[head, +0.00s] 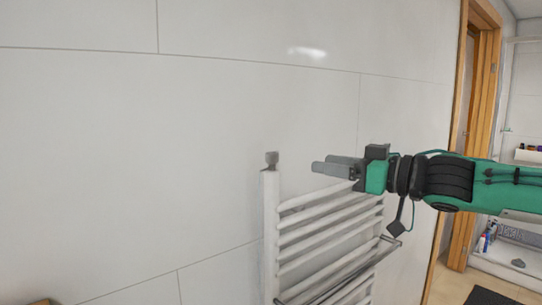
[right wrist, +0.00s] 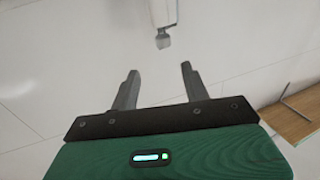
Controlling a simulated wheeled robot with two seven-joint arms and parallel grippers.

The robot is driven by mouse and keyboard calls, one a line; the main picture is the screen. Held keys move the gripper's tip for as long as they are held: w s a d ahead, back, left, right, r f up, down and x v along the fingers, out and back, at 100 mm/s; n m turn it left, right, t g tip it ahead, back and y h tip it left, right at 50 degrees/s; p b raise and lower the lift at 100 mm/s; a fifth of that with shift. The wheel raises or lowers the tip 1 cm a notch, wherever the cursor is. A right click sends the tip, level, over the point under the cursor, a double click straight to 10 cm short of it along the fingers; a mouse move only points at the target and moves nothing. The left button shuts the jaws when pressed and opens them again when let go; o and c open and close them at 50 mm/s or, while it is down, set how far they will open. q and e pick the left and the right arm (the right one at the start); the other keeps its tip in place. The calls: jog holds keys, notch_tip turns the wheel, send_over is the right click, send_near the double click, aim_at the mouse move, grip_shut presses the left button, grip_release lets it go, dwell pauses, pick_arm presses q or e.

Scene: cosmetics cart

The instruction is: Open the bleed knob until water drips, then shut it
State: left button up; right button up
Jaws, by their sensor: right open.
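The grey bleed knob (head: 272,158) sits on top of the left upright of the white towel radiator (head: 271,215) in the head view. In the right wrist view the knob (right wrist: 163,41) shows beyond the fingertips, roughly centred between them. My right gripper (head: 325,166) comes in from the right, above the radiator bars, with its fingers pointing left toward the knob. A gap separates the fingertips from the knob. In the right wrist view the gripper (right wrist: 160,72) is open with nothing between its fingers. My left gripper is in neither view. No water shows.
A tiled white wall (head: 180,140) stands behind the radiator. A dark rail (head: 340,275) crosses the front of its bars. A wooden door frame (head: 485,60) and a shower area are at the right. The space left of the knob is clear.

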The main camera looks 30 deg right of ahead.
aim_at(272, 164)
jog(key=shift+a+p+x, duration=0.15)
jog(key=shift+p+x, duration=1.8)
jog(key=shift+x, duration=1.45)
jog(key=shift+a+p+x, duration=0.15)
jog(key=shift+p+x, duration=1.75)
jog(key=shift+x, duration=1.5)
jog(key=shift+s, duration=0.15)
jog(key=c, duration=1)
jog(key=shift+f, duration=0.1)
